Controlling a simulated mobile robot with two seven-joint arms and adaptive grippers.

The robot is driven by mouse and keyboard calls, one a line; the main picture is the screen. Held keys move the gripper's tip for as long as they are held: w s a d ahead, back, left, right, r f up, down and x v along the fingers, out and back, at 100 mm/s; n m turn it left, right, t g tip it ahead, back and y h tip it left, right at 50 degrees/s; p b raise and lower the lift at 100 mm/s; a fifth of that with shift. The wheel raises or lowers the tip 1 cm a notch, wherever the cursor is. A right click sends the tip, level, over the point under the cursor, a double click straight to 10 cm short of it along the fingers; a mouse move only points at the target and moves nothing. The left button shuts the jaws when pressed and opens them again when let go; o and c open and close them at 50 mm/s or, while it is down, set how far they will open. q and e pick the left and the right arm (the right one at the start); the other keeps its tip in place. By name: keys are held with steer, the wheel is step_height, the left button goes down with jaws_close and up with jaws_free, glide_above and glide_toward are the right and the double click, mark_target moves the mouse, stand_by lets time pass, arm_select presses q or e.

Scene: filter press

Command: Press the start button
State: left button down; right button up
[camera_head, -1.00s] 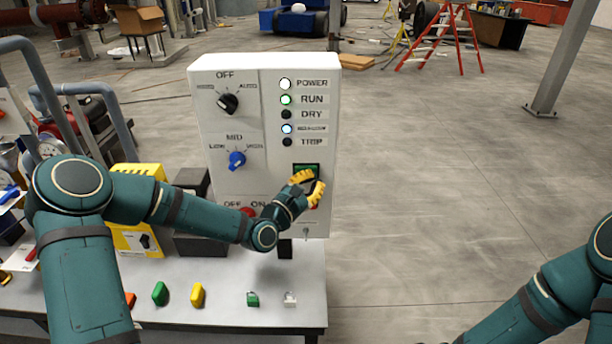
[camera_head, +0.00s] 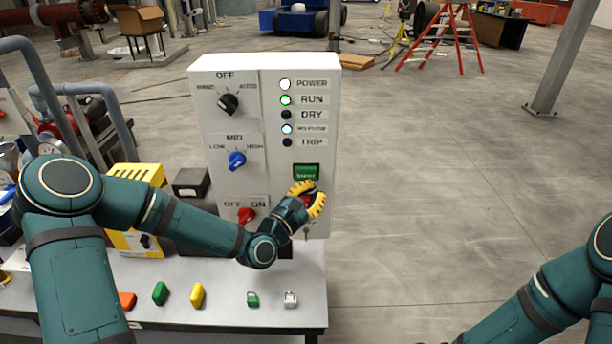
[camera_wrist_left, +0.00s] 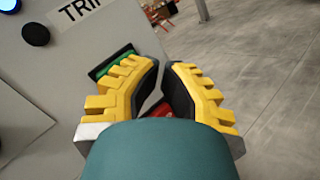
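The white control panel (camera_head: 233,130) stands upright on the table. Its green start button (camera_head: 306,172) is on the right side, below the lamps, and shows fully in the head view. In the left wrist view the green button (camera_wrist_left: 112,66) is partly behind one finger. My left gripper (camera_head: 313,199) is just below the green button, in front of a red button mostly hidden by the fingers. Red (camera_wrist_left: 178,110) shows between its yellow fingers (camera_wrist_left: 163,66) in the wrist view. The fingers are a little apart with nothing held. Contact with the panel cannot be told. My right gripper is out of view.
POWER, RUN (camera_head: 286,100) and a bluish lamp are lit; DRY and TRIP are dark. A red OFF/ON knob (camera_head: 246,215) and a blue knob (camera_head: 237,161) are on the panel's left. Several small coloured pieces lie along the table's front (camera_head: 225,313).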

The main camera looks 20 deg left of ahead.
arm_select(q)
steer(key=shift+s+d, duration=0.2)
steer(key=shift+s, duration=0.5)
steer(key=shift+s+d, duration=0.2)
steer(key=shift+s, duration=0.5)
steer(key=s+d+f+m+g+b, duration=0.1)
steer(key=s+d+f+m+g, duration=0.1)
steer(key=s+f+m+g, duration=0.45)
steer(key=s+d+f+m+g+y+b, duration=0.1)
steer(key=s+d+f+m, duration=0.2)
steer(key=f, duration=0.7)
steer(key=s+d+f+m+g+b, duration=0.1)
steer(key=s+d+f+m+g, duration=0.2)
steer(key=f+m, duration=0.45)
steer(key=s+a+f+m+g+y+b, duration=0.1)
steer(key=s+a+f+m+g+y, duration=0.1)
steer(key=s+f+m+g, duration=0.3)
steer(key=s+a+f, duration=0.1)
steer(key=s+f, duration=0.2)
steer(key=s, duration=0.1)
steer(key=shift+m, duration=0.3)
steer(key=shift+a+f+g, duration=0.1)
steer(key=shift+a+g, duration=0.05)
steer(key=shift+g, duration=0.1)
